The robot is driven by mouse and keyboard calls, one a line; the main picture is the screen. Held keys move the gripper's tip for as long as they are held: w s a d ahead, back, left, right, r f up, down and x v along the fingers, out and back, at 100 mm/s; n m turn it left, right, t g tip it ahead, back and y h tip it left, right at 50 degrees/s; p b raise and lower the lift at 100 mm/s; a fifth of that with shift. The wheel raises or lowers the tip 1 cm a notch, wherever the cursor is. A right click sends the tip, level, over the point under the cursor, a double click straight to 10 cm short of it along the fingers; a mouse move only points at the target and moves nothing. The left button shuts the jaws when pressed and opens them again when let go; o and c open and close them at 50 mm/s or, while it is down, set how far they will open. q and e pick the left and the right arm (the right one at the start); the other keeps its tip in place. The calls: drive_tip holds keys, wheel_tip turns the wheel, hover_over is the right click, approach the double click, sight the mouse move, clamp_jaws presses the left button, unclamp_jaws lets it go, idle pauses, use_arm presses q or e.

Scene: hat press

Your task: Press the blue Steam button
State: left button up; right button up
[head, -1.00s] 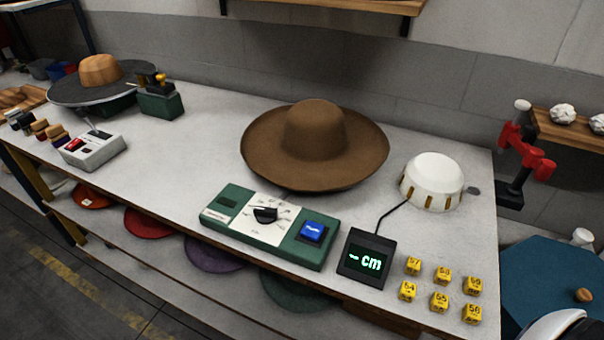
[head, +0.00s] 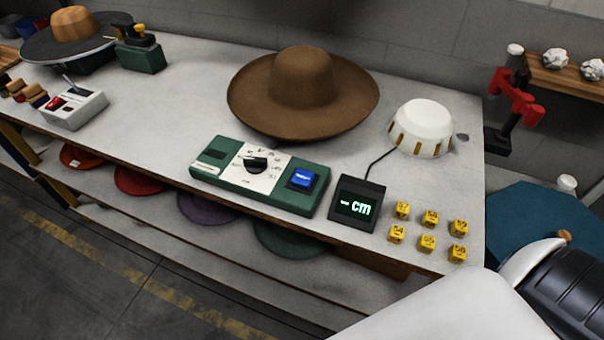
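The blue Steam button (head: 302,179) is a square key at the right end of a green control box (head: 228,178). The box lies near the front edge of the workbench and has a white dial plate with a black knob (head: 257,164) in its middle. Any lettering on the button is too small to read. A white and black part of my arm shows at the bottom right, right of and in front of the box. Neither gripper is in view, and nothing touches the button.
A brown hat (head: 303,90) stands behind the box. A black "- cm" display (head: 356,205) is wired to a white dome (head: 421,127). Several yellow number blocks (head: 428,243) lie at the bench's right front. A red clamp (head: 517,104) stands at the right.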

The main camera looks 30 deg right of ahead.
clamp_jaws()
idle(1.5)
